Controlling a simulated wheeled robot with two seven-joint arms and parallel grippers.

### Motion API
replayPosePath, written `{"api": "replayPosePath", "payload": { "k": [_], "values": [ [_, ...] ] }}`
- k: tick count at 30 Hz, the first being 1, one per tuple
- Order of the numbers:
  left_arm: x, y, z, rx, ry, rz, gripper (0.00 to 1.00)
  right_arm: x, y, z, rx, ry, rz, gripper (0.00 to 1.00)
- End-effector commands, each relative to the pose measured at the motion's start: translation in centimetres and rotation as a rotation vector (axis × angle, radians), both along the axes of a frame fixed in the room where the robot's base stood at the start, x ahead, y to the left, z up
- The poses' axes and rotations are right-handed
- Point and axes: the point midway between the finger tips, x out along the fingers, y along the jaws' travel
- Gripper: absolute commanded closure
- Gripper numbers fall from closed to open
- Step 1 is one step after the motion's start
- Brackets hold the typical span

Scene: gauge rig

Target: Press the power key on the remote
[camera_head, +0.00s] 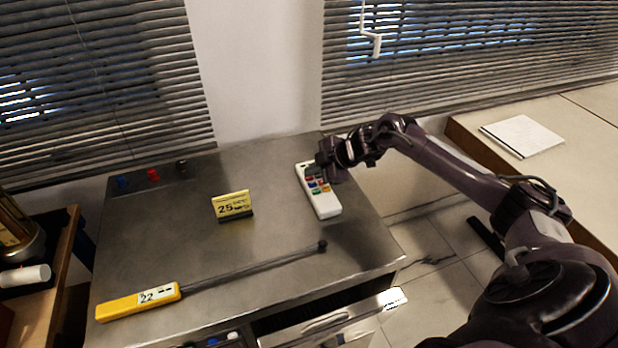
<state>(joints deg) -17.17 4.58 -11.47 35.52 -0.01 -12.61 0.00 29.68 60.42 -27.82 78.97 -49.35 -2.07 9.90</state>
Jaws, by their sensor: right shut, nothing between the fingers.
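A white remote (325,204) with several coloured keys lies on the grey metal table, near its right side. My right gripper (318,168) is shut and empty. It is over the upper half of the remote and hides part of the keys at that end. I cannot tell whether its fingertips touch the remote, and I cannot make out the power key. My left gripper is not in view.
A yellow sign (232,204) marked 25 stands left of the remote. A yellow-handled probe (138,301) marked 22 lies along the front. Blue and red knobs (153,175) sit at the back left. An open drawer (330,322) juts out below.

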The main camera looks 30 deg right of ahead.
Motion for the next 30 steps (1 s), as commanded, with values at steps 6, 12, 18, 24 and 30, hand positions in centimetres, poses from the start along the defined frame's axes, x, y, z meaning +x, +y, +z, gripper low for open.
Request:
{"api": "replayPosePath", "payload": {
  "k": [6, 12, 18, 24, 30],
  "values": [
    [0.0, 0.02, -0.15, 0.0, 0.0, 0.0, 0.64, -0.01, 0.02, -0.34, 0.0, 0.001, 0.001, 1.0],
    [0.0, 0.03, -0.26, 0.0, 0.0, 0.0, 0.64, -0.01, 0.02, -0.59, 0.001, 0.001, 0.0, 1.0],
    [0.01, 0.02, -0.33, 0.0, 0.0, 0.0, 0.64, -0.02, 0.02, -0.78, 0.0, 0.001, 0.001, 1.0],
    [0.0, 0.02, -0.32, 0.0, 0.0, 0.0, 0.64, -0.03, 0.02, -0.78, 0.0, 0.002, 0.001, 1.0],
    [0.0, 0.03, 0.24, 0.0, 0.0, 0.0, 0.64, -0.03, 0.01, -0.18, 0.0, 0.001, 0.001, 1.0]
  ]
}}
